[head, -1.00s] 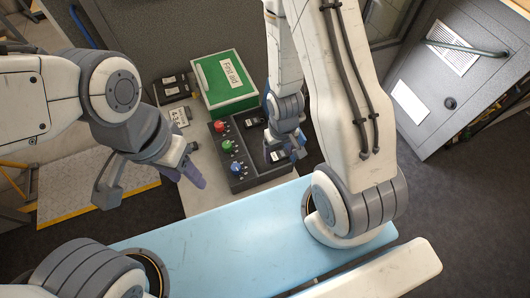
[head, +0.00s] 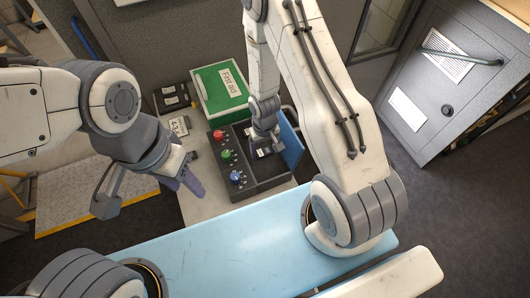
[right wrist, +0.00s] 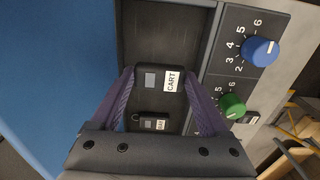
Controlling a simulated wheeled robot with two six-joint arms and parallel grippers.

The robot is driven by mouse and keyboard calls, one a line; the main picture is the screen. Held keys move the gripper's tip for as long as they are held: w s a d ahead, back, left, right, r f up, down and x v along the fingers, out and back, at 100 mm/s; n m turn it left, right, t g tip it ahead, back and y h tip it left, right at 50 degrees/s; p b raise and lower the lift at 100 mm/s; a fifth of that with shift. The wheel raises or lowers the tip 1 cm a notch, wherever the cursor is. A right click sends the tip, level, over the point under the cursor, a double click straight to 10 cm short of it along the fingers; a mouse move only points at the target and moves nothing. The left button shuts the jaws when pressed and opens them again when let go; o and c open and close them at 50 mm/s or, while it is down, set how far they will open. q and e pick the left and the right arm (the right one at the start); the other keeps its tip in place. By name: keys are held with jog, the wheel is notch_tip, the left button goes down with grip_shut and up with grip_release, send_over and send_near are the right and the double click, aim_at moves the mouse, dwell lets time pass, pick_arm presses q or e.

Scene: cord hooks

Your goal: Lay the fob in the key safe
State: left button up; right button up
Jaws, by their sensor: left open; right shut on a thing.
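The key safe (head: 219,166) is a dark box on the worktop, with red, green and blue dials along its left side and an open recess beside them. In the right wrist view its dial panel (right wrist: 257,83) is at right and its recess (right wrist: 165,35) is at top. My right gripper (head: 264,146) is down at the recess, its fingers shut on the black fob (right wrist: 160,78) with a white CART label. A smaller, similarly labelled black piece (right wrist: 150,122) shows between the fingers. My left gripper (head: 190,172) is open and empty, left of the safe.
A blue panel (head: 291,143) stands up along the safe's right side, close to my right gripper; it fills the left of the wrist view (right wrist: 55,75). A green first aid box (head: 219,89) and a black box (head: 172,98) stand behind. A light-blue surface (head: 220,232) lies in front.

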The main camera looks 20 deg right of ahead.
aim_at(264, 152)
notch_tip(264, 152, down, 3)
jog(key=shift+s+f+b, duration=0.1)
jog(key=shift+f+b, duration=0.1)
jog(key=shift+b, duration=1.05)
jog(key=shift+f, duration=0.35)
jog(key=shift+f, duration=0.1)
jog(key=o, duration=1.2)
